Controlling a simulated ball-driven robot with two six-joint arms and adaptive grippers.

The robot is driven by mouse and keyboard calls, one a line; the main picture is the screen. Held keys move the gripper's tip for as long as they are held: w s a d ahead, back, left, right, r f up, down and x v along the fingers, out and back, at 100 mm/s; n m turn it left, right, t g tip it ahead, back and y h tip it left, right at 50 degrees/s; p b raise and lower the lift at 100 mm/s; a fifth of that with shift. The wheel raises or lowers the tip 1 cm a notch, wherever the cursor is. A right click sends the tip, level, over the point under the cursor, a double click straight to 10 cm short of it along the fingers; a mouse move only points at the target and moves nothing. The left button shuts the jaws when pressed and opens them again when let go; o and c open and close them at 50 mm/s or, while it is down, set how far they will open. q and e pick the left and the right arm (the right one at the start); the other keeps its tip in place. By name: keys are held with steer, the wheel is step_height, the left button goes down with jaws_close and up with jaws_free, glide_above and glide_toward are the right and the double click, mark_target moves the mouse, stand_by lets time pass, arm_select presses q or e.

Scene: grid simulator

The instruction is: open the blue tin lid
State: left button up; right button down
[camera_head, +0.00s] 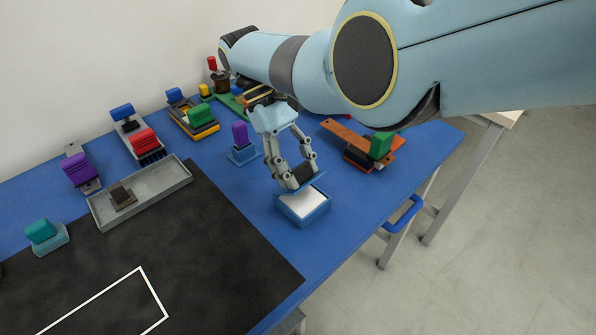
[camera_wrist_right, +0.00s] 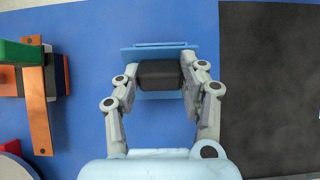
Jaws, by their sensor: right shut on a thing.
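The blue tin (camera_head: 305,219) sits near the table's right edge in the head view, with its pale inside showing. Its blue lid (camera_head: 317,183) is tilted up above the tin's far side; whether it still touches the rim I cannot tell. My right gripper (camera_head: 301,176) is shut on the lid's black handle. In the right wrist view the black handle (camera_wrist_right: 160,74) lies between both fingers, with the blue lid (camera_wrist_right: 160,56) behind it. My left gripper is not in view.
A purple-topped block (camera_head: 240,134) stands left of my right gripper. An orange bar with a green block (camera_head: 382,145) lies to its right. A grey tray (camera_head: 160,197) and a black mat (camera_head: 215,250) are at left. Blue table around the tin is clear.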

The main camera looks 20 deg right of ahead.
steer(key=shift+f, duration=0.1)
steer(key=c, duration=0.7)
jaws_free()
